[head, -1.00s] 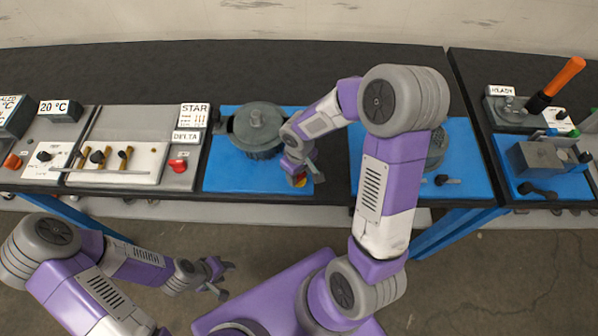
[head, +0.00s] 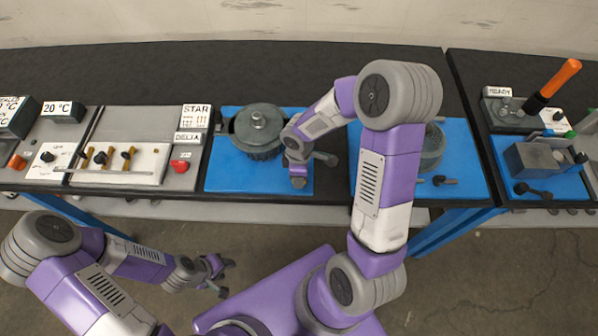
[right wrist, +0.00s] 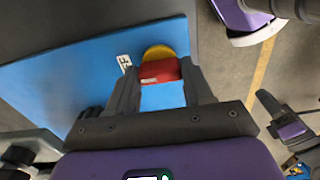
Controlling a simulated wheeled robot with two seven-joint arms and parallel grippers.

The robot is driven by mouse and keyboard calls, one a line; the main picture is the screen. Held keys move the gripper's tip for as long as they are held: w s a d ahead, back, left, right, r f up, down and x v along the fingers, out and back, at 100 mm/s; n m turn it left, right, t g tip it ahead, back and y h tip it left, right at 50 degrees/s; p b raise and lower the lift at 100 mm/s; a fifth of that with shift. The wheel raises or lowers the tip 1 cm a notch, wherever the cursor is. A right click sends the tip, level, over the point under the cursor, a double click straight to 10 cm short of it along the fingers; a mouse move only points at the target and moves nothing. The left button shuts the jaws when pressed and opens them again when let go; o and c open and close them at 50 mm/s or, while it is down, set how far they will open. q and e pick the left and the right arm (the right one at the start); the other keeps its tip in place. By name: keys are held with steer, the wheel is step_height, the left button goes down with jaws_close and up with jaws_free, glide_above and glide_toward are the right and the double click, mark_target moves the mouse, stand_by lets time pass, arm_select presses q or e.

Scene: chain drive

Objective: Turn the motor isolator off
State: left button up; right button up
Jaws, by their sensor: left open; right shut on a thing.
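The motor isolator is a red handle (right wrist: 160,70) on a yellow disc (right wrist: 159,52), seen in the right wrist view on the blue board. My right gripper (right wrist: 161,84) is shut on the red handle, one dark finger on each side of it. In the head view my right gripper (head: 306,174) is at the blue board's front edge and hides the isolator. My left gripper (head: 226,277) is open and empty, low in front of the bench.
A grey motor-like housing (head: 257,130) stands on the blue board (head: 225,178), left of my right gripper. A grey panel with a red knob (head: 180,166) and STAR and DELTA labels is further left. A second blue board (head: 470,170) lies to the right.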

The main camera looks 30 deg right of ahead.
steer(key=shift+n, duration=0.3)
steer(key=o, duration=1)
steer(key=shift+o, duration=0.2)
steer(key=shift+r, duration=0.15)
step_height(320, 180, up, 7)
steer(key=shift+r+p, duration=0.2)
steer(key=shift+p, duration=0.65)
